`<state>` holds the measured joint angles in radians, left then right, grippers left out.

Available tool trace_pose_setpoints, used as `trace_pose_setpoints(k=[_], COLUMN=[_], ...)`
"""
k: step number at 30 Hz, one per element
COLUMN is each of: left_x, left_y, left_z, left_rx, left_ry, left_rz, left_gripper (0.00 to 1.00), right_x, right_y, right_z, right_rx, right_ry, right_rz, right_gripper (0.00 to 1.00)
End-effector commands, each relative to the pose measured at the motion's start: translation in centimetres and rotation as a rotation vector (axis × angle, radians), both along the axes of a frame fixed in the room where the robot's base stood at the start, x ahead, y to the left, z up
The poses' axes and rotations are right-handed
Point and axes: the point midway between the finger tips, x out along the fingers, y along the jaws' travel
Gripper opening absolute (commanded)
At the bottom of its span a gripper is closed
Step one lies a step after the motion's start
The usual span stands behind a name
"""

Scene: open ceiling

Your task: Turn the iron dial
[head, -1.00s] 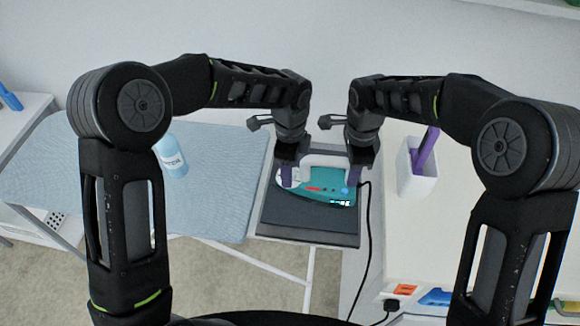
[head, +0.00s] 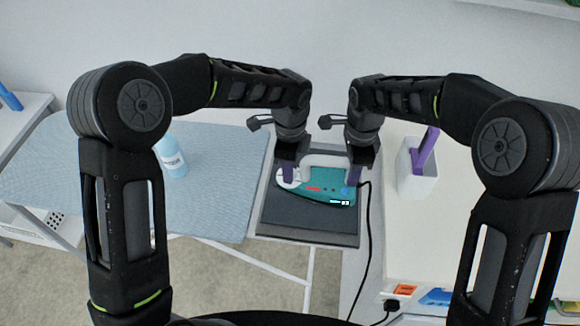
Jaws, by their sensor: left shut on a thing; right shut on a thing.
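The teal iron (head: 325,190) lies on a dark grey pad, with its white handle (head: 325,160) along the far side. It has a white rounded part at its left end, a blue round spot at its right end, a red strip and a small lit display. I cannot tell for sure which part is the dial. My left gripper (head: 288,176) is shut at the white left end of the iron. My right gripper (head: 354,178) is shut at the right end, beside the blue spot. The fingertips are small and partly hidden, so the exact contact is unclear.
The grey pad (head: 305,224) sits at the right end of the blue ironing board (head: 225,190). A blue-white bottle (head: 174,160) stands on the board. A white holder (head: 417,180) with a purple item stands at right. A black cable (head: 370,240) runs down beside the pad.

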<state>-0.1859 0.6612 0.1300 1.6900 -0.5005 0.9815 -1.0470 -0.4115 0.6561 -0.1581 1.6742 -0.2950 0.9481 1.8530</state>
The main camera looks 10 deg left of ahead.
Motion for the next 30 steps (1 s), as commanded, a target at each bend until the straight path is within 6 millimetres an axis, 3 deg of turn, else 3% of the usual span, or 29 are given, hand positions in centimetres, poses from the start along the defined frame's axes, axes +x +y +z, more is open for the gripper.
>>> trace_pose_setpoints(k=[11, 30], left_x=[0.1, 0.19], left_y=[0.0, 0.03], left_z=[0.08, 0.13], left_rx=[-0.001, -0.003], left_ry=[-0.003, -0.003], left_rz=[0.137, 0.597], left_gripper=[0.0, 0.0], right_x=[0.1, 0.05], right_y=[-0.09, -0.06], right_z=[0.06, 0.05], right_rx=[-0.001, -0.002], right_ry=[-0.003, -0.002], right_rz=[0.002, 0.004], right_gripper=[0.0, 0.0])
